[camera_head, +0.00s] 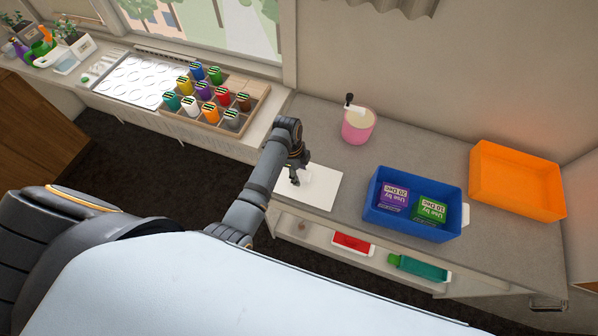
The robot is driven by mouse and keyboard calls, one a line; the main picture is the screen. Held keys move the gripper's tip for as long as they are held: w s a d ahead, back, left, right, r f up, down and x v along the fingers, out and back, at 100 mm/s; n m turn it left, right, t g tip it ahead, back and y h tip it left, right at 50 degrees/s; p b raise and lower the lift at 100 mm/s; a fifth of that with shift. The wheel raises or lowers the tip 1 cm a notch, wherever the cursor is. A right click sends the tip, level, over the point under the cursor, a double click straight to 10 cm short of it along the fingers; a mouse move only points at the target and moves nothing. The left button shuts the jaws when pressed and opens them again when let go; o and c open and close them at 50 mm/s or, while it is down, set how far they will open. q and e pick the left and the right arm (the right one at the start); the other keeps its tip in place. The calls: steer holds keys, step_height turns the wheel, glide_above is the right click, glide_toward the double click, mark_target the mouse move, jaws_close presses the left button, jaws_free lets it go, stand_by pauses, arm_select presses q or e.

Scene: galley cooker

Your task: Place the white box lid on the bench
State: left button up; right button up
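The white box lid (320,190) is a flat, pale panel at the front left of the grey bench (400,150), close to the front edge. I cannot tell whether it rests on the bench or is slightly above it. My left gripper (296,180) points down over the lid's left part, with its fingertips at or very near the lid. The fingers are small and dark, so their opening and any grasp are unclear. My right gripper is not in view.
A pink pot (358,126) stands behind the lid. A blue box (455,225) with purple and green packets stands to the right, with an orange tray (520,180) beyond. A shelf below holds a red item (352,242) and a green bottle (420,268). Bench between pot and orange tray is clear.

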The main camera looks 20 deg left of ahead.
mark_target(300, 171)
arm_select(q)
steer(key=shift+w, duration=0.15)
steer(key=shift+w+d, duration=0.1)
steer(key=shift+w, duration=0.05)
steer(key=r, duration=0.1)
steer(key=r+b, duration=0.1)
steer(key=r, duration=0.1)
steer(key=shift+w+a+r, duration=0.1)
steer(key=shift+a+r, duration=0.2)
steer(key=r, duration=0.2)
steer(key=r+b, duration=0.1)
steer(key=a+r+b, duration=0.1)
steer(key=r, duration=0.1)
steer(key=shift+r, duration=0.35)
step_height(300, 171, up, 3)
steer(key=shift+a+f+p, duration=0.1)
steer(key=shift+f+p, duration=0.1)
steer(key=shift+p, duration=0.65)
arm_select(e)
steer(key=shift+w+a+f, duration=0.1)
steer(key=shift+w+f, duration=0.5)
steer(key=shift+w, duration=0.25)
arm_select(q)
steer(key=shift+f, duration=0.1)
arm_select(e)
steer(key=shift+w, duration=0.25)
